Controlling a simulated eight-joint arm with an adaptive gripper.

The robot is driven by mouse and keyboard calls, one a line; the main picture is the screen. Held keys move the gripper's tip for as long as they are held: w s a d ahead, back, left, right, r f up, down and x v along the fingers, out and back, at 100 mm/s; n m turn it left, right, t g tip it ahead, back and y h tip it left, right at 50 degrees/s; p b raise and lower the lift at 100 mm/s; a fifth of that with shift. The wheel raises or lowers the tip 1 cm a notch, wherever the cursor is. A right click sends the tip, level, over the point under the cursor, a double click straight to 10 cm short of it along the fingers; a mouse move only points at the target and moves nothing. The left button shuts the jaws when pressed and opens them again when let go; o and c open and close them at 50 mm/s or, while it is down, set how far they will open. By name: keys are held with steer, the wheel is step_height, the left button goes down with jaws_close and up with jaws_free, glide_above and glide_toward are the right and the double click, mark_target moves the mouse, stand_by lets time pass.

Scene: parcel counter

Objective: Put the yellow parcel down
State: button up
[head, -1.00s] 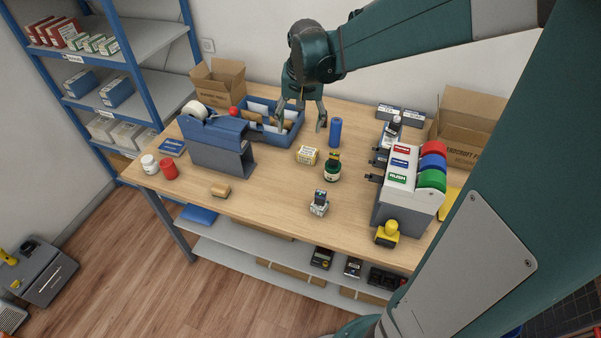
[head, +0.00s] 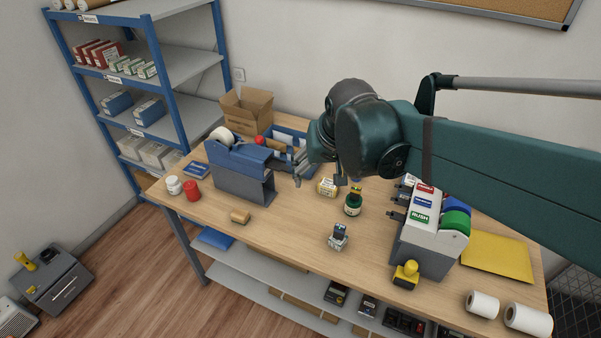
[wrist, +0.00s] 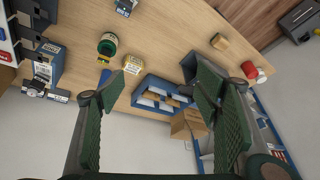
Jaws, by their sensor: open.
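A small pale-yellow box with a printed label (head: 327,187) stands on the wooden counter; it also shows in the wrist view (wrist: 132,64). It looks like the yellow parcel. My gripper (head: 319,179) is open and empty. In the head view its fingertips appear around and just above this box, partly overlapping its surroundings. In the wrist view the fingers (wrist: 165,85) are wide apart with nothing between them, and the box lies beyond them. A flat yellow envelope (head: 497,257) lies at the counter's right end, apart from the gripper.
A grey-blue tape dispenser (head: 240,170) stands left of the gripper. A blue tray (wrist: 160,96) lies behind it. A green-labelled jar (head: 353,205) is close to the box. The label dispenser (head: 425,230) stands at right. The counter's front left is fairly clear.

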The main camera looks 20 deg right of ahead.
steer(key=s+a+n+t, duration=0.2)
steer(key=s+a, duration=0.1)
steer(key=s, duration=0.7)
steer(key=shift+a+f+n, duration=0.4)
